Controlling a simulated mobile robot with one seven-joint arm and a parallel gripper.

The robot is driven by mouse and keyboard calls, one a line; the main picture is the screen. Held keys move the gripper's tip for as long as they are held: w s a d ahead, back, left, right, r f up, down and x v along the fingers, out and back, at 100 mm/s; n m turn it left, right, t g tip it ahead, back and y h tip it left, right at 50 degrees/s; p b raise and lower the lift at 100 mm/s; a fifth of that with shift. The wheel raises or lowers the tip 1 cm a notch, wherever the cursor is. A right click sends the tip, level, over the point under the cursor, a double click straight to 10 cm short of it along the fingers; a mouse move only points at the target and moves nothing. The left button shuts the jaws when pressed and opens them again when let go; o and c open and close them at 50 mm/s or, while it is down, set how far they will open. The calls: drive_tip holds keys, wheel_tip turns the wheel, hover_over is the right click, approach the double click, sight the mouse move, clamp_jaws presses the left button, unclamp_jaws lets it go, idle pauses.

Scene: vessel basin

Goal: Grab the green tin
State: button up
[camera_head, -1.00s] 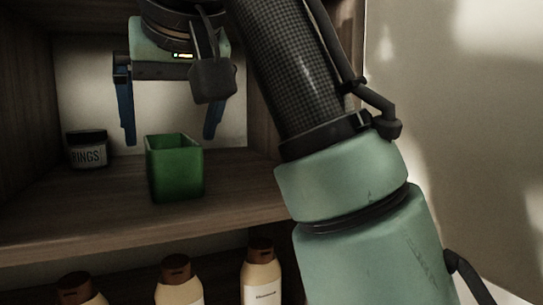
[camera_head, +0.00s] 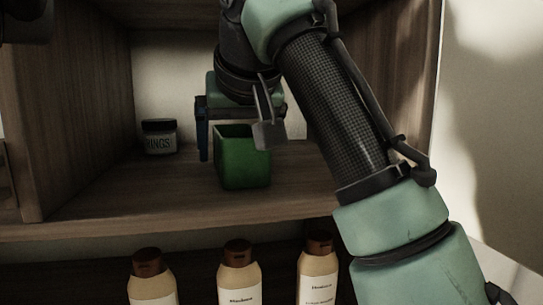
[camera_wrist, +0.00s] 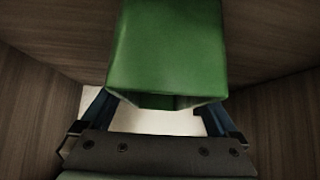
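The green tin (camera_head: 244,163) is an open-topped, square green box standing upright on the wooden shelf. In the wrist view the green tin (camera_wrist: 167,50) fills the upper middle and covers the ends of the fingers. My gripper (camera_head: 240,124) is open and low over the tin's far side in the head view. Its left blue finger hangs beside the tin's left edge; the right finger is mostly hidden behind the tin and a dark part of my arm. In the wrist view both fingers of my gripper (camera_wrist: 157,112) are spread wide. I cannot tell whether they touch the tin.
A small dark-lidded jar (camera_head: 160,139) with a label stands on the shelf (camera_head: 120,200) left of the tin. Wooden side walls enclose the compartment. Several brown-capped bottles (camera_head: 238,275) stand below the shelf. Free shelf lies in front of the tin.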

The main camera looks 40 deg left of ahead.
drive_tip(key=c, duration=1.2)
drive_tip(key=shift+r, duration=0.3)
drive_tip(key=shift+d, duration=0.1)
